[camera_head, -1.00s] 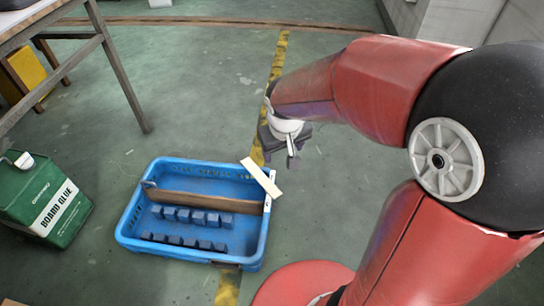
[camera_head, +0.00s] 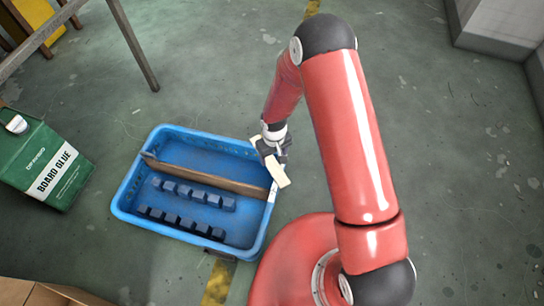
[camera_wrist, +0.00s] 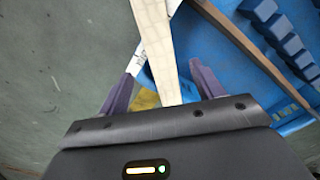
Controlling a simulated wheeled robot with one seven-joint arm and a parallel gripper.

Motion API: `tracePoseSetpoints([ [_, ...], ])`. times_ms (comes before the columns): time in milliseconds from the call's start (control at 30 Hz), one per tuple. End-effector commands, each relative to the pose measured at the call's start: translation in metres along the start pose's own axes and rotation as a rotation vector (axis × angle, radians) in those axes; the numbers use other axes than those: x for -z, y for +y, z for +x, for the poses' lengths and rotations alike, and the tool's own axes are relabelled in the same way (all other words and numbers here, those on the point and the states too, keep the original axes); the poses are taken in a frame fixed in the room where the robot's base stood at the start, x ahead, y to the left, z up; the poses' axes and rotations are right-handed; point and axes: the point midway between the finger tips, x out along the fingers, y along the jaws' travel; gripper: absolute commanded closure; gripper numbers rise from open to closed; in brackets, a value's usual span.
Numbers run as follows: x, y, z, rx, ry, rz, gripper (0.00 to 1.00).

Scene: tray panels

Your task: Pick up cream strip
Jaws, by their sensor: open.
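The cream strip (camera_head: 278,172) lies at the right rim of the blue tray, with its upper part close to my gripper (camera_head: 271,148) and partly hidden by it. In the wrist view the cream strip (camera_wrist: 156,45) runs from the top edge down between the two purple fingers of my gripper (camera_wrist: 162,72). The fingers are apart, one on each side of the strip, with a gap on both sides. I cannot tell how high they are above it.
The blue tray (camera_head: 122,200) holds a brown board (camera_head: 215,180) and two rows of dark blue blocks (camera_head: 190,192). A green board glue can (camera_head: 45,165) stands at left, near a table leg (camera_head: 134,45). The floor right of my arm is clear.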

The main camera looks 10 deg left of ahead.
Motion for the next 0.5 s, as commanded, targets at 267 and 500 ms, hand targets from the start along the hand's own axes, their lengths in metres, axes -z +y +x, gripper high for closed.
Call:
tracePoseSetpoints([
  [267,0.009,0.0,0.037,0.0,-0.002,0.0,0.34],
  [500,0.011,0.0,0.061,-0.001,0.0,0.002,0.34],
])
